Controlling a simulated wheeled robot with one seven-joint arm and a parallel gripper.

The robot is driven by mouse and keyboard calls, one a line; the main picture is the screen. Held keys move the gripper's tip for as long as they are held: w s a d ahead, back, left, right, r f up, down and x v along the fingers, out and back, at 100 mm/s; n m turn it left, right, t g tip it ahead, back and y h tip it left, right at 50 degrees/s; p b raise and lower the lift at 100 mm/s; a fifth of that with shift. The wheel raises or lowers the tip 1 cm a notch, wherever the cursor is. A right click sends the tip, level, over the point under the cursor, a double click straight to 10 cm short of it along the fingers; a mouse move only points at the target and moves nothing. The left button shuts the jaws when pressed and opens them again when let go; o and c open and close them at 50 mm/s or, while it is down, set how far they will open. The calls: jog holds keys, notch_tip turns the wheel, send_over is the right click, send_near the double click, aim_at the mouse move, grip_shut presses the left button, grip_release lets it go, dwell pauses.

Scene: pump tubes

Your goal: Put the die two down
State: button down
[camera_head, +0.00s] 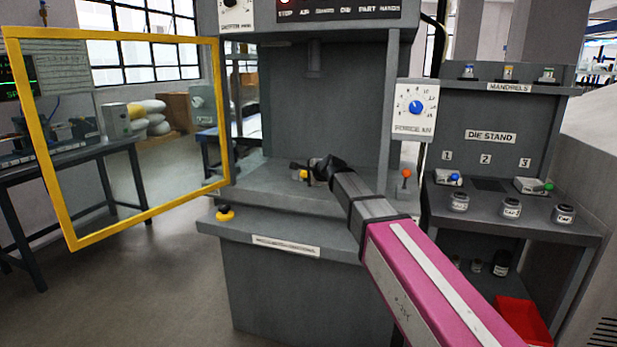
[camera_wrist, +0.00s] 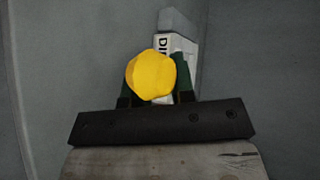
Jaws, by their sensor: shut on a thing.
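Die two is a pale grey block (camera_wrist: 172,24) with a white label and a yellow knob (camera_wrist: 151,76) in the wrist view. My gripper (camera_wrist: 153,90) is shut on the knob, with a finger on each side. In the head view my gripper (camera_head: 312,172) is inside the grey press bay, and the yellow knob (camera_head: 303,174) shows at its tip. Most of the die is hidden there. The die stand (camera_head: 540,200) is at the right. Its place 2 (camera_head: 489,185) is a bare dark patch. I cannot tell whether the die touches the press bed.
Die one with a blue knob (camera_head: 447,178) and die three with a green knob (camera_head: 533,185) sit on the stand, with several jars (camera_head: 511,207) in front. A yellow-framed guard door (camera_head: 140,213) stands open at the left. A yellow button (camera_head: 225,213) is on the press ledge.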

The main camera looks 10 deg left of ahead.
jog(key=c, duration=1)
grip_release()
jog(key=shift+f, duration=0.1)
jog(key=shift+o, duration=0.2)
jog(key=shift+s, duration=0.15)
jog(key=v, duration=1.2)
